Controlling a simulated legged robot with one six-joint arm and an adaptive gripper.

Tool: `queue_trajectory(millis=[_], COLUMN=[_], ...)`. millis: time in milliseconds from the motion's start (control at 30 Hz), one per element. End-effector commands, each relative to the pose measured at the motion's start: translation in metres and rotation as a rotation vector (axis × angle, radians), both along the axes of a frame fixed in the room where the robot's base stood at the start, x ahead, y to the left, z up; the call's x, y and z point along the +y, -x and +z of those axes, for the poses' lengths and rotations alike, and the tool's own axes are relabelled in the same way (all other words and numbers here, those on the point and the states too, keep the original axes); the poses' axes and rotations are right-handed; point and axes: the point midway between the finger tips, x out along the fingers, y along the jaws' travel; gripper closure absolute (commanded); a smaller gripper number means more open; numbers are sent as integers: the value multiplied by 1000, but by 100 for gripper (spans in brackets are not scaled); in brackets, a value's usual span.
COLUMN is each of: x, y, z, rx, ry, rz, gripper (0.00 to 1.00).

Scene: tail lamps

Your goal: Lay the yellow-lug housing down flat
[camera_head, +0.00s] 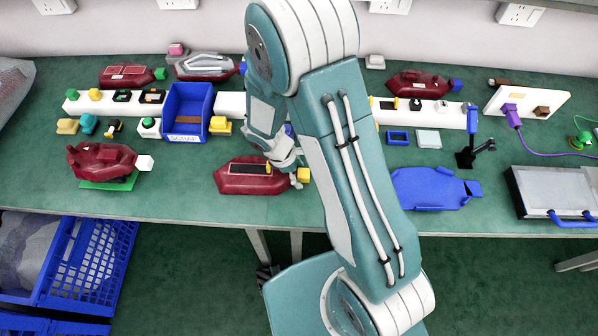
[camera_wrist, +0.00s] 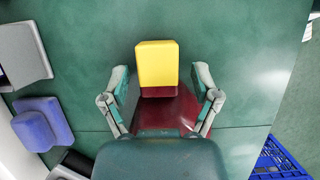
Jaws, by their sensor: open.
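The yellow-lug housing (camera_head: 240,181) is a dark red lamp body with a dark strip on its upper face. It appears to lie flat on the green bench, its yellow lug (camera_head: 304,175) at the right end. In the wrist view the lug (camera_wrist: 157,62) points away from my gripper, with part of the red body (camera_wrist: 166,110) behind it. My gripper (camera_wrist: 161,74) is open, one finger on each side of the housing's lug end, with gaps visible. In the head view my gripper (camera_head: 289,165) is over the lug end. My arm hides some of the surroundings.
A red housing with a white lug (camera_head: 100,162) sits on a green pad at left. A blue scrap bin (camera_head: 187,110) stands behind. A blue flat piece (camera_head: 430,188) lies right of my arm. Blue crates (camera_head: 92,262) stand below the bench edge.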

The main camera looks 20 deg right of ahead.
Motion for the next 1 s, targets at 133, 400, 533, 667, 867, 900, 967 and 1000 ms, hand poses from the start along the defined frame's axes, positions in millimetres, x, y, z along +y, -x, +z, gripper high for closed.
queue_trajectory(millis=[133,400,533,667,867,900,967,1000], x=[0,17,27,36,43,43,42,40], y=[0,-8,-11,-14,-16,-16,-15,-14], z=[3,46,71,93,111,113,119,125], rx=[-1,-7,-6,-3,-1,-3,-16,-30], ry=[-1,-2,-1,-1,-1,-2,-7,-15], rz=[0,1,3,2,0,-3,-17,-37], gripper=[21,21,21,21,21,21,21,21])
